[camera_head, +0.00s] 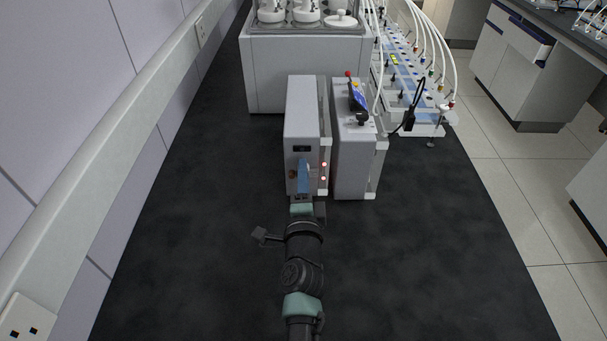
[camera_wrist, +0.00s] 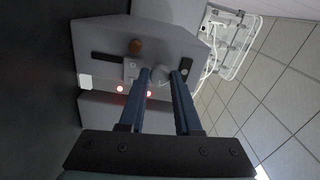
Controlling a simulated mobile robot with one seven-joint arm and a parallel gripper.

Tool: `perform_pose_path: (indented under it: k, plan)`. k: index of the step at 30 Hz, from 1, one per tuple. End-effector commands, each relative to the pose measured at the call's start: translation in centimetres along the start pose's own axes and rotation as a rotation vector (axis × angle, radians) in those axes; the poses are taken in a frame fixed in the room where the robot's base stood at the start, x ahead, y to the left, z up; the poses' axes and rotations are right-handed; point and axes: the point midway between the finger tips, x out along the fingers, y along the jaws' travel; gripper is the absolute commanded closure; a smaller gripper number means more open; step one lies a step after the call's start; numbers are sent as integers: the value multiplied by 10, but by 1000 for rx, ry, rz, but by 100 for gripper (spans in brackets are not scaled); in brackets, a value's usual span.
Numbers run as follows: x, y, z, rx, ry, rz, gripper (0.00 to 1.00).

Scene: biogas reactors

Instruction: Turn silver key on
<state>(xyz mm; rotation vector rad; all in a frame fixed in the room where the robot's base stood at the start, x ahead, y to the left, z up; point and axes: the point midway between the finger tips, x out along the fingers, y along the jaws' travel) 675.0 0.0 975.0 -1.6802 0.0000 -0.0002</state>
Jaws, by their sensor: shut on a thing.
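A grey control box (camera_head: 302,108) stands upright on the dark bench, and my gripper (camera_head: 303,168) reaches its front face. In the wrist view the box front (camera_wrist: 105,38) shows a brown knob, a dark slot and two lit red lights. The silver key (camera_wrist: 159,73) sits on this front, between the tips of my blue fingers. My gripper (camera_wrist: 162,76) is shut on the key. The fingers partly cover the key, and its exact angle is hard to tell. In the head view my gripper hides the key.
A second grey box (camera_head: 352,150) stands close on the right, with a narrow gap. Behind is a large grey unit (camera_head: 305,70) with white-lidded vessels. A blue rack (camera_head: 402,75) with white tubes is at the back right. The dark bench is clear in front on both sides.

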Motion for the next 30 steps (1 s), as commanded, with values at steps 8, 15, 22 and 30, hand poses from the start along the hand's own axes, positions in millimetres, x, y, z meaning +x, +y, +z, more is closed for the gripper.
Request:
perform_pose_path:
  k: [8,15,22,30]
  plan:
    - [0,0,0,101,0,1,100]
    - [0,1,0,126,0,1,100]
    - [0,1,0,127,0,1,100]
    - [0,0,0,126,0,1,38]
